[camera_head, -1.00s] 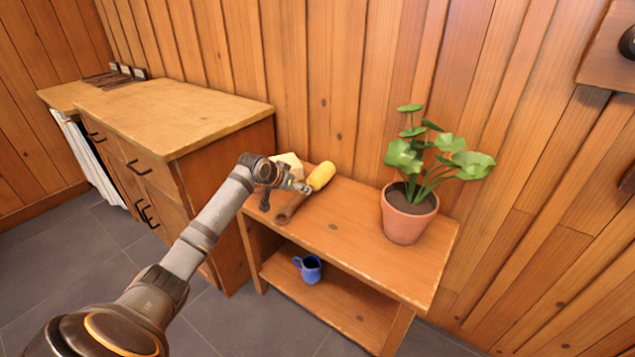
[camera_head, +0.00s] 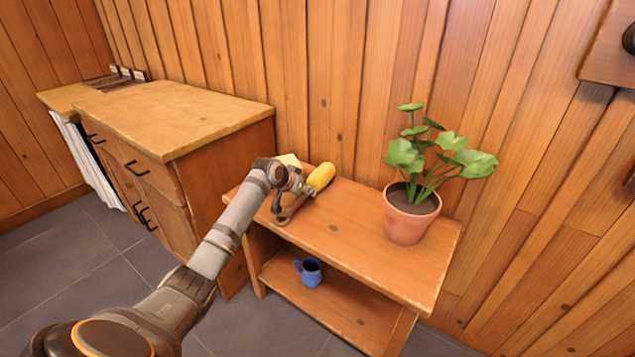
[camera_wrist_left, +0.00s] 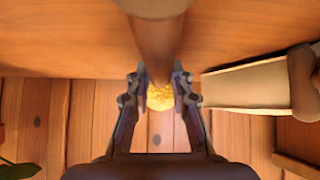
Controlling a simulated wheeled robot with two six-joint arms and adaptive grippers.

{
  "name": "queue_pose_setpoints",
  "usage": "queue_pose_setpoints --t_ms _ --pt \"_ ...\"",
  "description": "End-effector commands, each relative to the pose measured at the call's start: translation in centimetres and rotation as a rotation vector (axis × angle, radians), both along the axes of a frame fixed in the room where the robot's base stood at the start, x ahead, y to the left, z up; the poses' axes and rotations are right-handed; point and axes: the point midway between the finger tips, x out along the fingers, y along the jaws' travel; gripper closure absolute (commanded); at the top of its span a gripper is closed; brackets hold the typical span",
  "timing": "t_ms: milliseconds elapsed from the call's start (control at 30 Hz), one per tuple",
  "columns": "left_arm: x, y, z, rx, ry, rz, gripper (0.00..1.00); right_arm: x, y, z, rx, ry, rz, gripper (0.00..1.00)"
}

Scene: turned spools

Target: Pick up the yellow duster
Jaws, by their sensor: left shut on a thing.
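The yellow duster (camera_head: 321,176) is at the left end of the small wooden shelf table (camera_head: 350,235), its yellow head pointing up and to the right. My left gripper (camera_head: 306,187) is at the duster, just below the yellow head, and partly hides it. In the left wrist view the fingers of my left gripper (camera_wrist_left: 160,85) are on both sides of the brown handle, with the yellow head (camera_wrist_left: 160,98) beyond them. The gripper is shut on the duster. I cannot tell whether the duster still touches the tabletop. My right gripper is not in view.
A cream block (camera_head: 288,160) is close behind my left gripper. A potted plant (camera_head: 411,215) stands on the table's right part. A blue mug (camera_head: 309,271) is on the lower shelf. A wooden cabinet (camera_head: 170,115) stands left, and a plank wall is behind. The tabletop's middle is clear.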

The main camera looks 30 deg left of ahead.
Motion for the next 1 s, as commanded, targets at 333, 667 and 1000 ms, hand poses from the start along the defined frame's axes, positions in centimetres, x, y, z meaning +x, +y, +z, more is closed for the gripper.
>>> queue_pose_setpoints --t_ms 333,667,1000 --pt "0.0 0.0 0.6 0.001 -0.001 -0.001 1.00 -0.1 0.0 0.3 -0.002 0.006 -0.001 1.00" --pt "-2.4 -1.0 6.9 0.008 -0.002 -0.003 1.00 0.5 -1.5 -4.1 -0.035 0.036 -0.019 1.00" --pt "-10.7 -4.7 12.1 0.012 0.005 -0.004 1.00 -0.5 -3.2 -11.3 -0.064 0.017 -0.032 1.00"
